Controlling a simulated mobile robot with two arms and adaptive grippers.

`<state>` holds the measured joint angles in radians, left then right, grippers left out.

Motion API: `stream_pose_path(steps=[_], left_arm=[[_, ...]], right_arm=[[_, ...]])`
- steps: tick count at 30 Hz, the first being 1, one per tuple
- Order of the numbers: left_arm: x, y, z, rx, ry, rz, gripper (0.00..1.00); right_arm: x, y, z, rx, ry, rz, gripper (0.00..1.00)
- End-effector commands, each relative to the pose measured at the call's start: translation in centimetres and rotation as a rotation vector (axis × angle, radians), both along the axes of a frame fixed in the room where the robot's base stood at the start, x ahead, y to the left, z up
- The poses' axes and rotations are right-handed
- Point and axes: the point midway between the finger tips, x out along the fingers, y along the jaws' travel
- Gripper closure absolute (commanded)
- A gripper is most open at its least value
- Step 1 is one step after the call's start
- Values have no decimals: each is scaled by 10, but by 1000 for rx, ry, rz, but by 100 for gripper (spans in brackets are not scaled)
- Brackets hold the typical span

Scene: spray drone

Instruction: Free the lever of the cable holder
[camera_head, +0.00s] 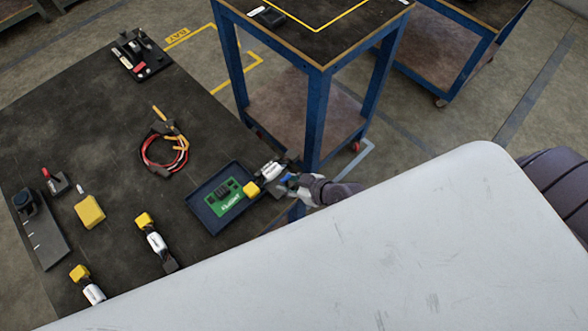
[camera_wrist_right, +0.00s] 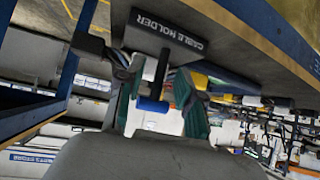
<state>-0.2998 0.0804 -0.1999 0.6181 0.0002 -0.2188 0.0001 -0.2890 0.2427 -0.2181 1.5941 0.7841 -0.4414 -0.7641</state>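The cable holder (camera_wrist_right: 167,35) is a dark block with white "CABLE HOLDER" lettering at the table edge in the right wrist view. Its lever (camera_wrist_right: 161,70) is a dark bar with a blue end (camera_wrist_right: 152,105). My right gripper (camera_wrist_right: 165,112) has its green-padded fingers on both sides of the blue end. A gap shows on the right side, so the fingers look open around it. In the head view my right gripper (camera_head: 288,184) is at the table's right edge, beside a white and yellow part (camera_head: 270,171). It partly hides the holder there. My left gripper is not in view.
On the dark table (camera_head: 105,130), a blue tray (camera_head: 203,215) with a green board (camera_head: 224,197) lies just left of my right gripper. Coiled red and black cables (camera_head: 147,160) and several yellow-capped parts lie farther left. A blue-framed cart (camera_head: 314,115) stands close behind.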

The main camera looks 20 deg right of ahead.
Motion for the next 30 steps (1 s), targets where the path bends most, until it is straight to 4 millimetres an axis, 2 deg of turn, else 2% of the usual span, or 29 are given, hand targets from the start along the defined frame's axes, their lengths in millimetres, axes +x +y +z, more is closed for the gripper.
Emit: stream_pose_path(steps=[5, 12, 18, 24, 30], left_arm=[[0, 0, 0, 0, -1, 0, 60], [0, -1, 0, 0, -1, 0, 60], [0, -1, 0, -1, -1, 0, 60], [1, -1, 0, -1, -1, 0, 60], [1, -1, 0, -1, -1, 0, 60]], right_arm=[[-15, -9, 11, -2, 1, 1, 64], [-50, -30, 43, -5, 2, 2, 64], [-72, -44, 63, -3, 2, 1, 64], [-81, -49, 72, -2, 1, 1, 64], [-81, -49, 72, -1, 1, 0, 64]])
